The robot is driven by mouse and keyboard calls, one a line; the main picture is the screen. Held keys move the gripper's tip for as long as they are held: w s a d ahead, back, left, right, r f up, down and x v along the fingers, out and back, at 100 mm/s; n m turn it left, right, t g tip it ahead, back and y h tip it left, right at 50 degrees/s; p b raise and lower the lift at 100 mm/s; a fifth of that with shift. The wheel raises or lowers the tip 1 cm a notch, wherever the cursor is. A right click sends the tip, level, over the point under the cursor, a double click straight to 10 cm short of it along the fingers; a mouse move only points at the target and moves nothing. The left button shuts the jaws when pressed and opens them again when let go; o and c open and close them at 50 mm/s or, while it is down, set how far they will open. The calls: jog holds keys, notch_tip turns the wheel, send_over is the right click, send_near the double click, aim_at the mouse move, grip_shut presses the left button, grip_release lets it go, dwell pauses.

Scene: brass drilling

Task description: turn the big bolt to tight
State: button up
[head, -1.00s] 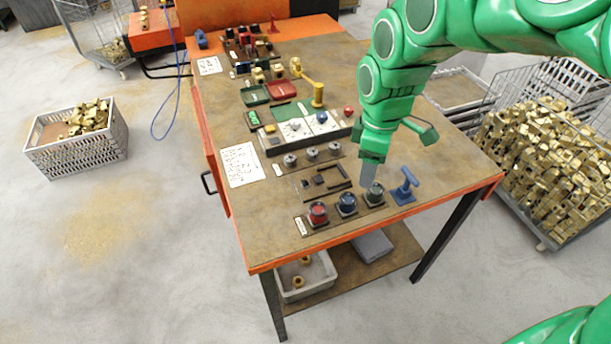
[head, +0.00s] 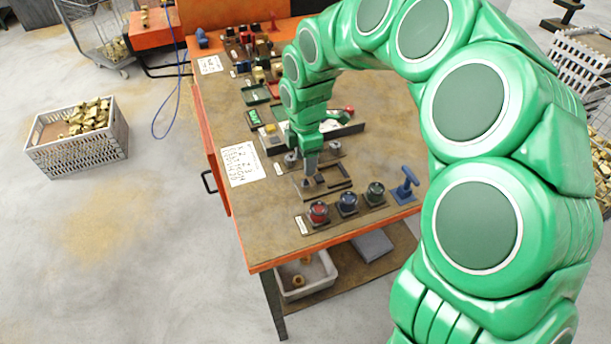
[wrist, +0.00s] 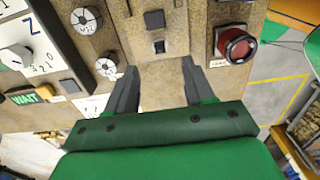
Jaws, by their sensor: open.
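A row of silver round bolts stands on a strip on the bench; the left bolt (head: 291,159) and right bolt (head: 335,148) show in the head view, and my arm hides the space between. In the wrist view two bolts with white labels, one at the top (wrist: 85,19) and one lower (wrist: 107,66), lie left of my fingers. The upper one looks larger, but I cannot tell surely which is the big bolt. My gripper (wrist: 160,78) is open and empty, pointing down over the plate with small black pieces (wrist: 155,20), beside the bolts; in the head view it is (head: 310,172).
Red (head: 318,212), blue (head: 347,203) and green (head: 375,193) round knobs line the front, with a blue T-handle (head: 405,186) to their right. A panel with dials (wrist: 22,58) stands beyond the bolts. A paper sheet (head: 240,164) lies at the bench's left edge.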

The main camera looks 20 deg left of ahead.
aim_at(306, 179)
notch_tip(306, 179, down, 7)
jog(key=shift+r, duration=0.1)
dwell(0.3)
grip_shut()
